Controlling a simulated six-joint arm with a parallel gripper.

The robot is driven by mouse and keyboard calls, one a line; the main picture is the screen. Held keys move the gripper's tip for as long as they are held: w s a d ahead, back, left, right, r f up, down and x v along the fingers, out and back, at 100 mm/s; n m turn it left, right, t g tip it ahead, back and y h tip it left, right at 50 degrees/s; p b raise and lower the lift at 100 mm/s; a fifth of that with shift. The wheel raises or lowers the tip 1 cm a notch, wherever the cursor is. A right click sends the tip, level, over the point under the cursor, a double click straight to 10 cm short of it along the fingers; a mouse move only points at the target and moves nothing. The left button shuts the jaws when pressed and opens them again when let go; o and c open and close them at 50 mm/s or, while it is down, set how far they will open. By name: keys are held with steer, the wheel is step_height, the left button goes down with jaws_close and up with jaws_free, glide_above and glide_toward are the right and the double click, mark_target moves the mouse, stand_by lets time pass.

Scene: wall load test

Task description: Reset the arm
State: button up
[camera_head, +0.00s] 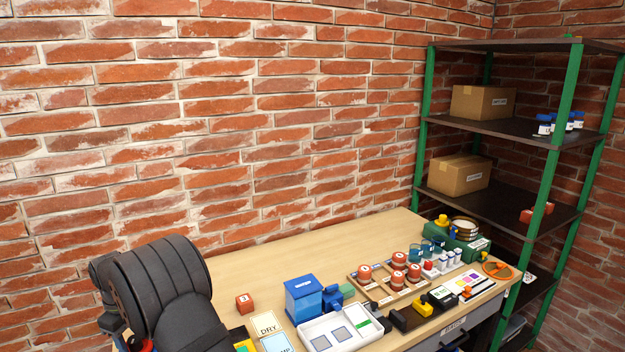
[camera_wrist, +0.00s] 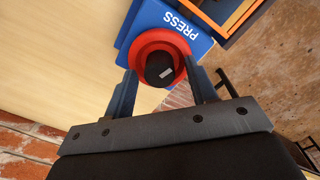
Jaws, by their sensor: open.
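In the wrist view my gripper (camera_wrist: 161,72) is open, with one finger on each side of a black round knob or plug (camera_wrist: 160,68). The knob sits inside a red ring (camera_wrist: 150,40) on a blue block marked PRESS (camera_wrist: 190,42). I cannot tell whether the fingers touch the ring. In the head view my dark arm fills the lower left and hides my gripper and most of what lies behind it.
The wooden table (camera_head: 300,258) is clear along the brick wall. Near the arm are a small red cube (camera_head: 244,304), a blue box (camera_head: 303,299) and a white tray (camera_head: 340,333). A wooden tray with red-topped jars (camera_head: 398,279) lies right. A green-post shelf (camera_head: 420,140) stands behind.

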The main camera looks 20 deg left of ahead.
steer(key=n, duration=0.2)
steer(key=shift+n, duration=0.3)
step_height(320, 180, up, 9)
steer(key=shift+s, duration=0.1)
stand_by(0.8)
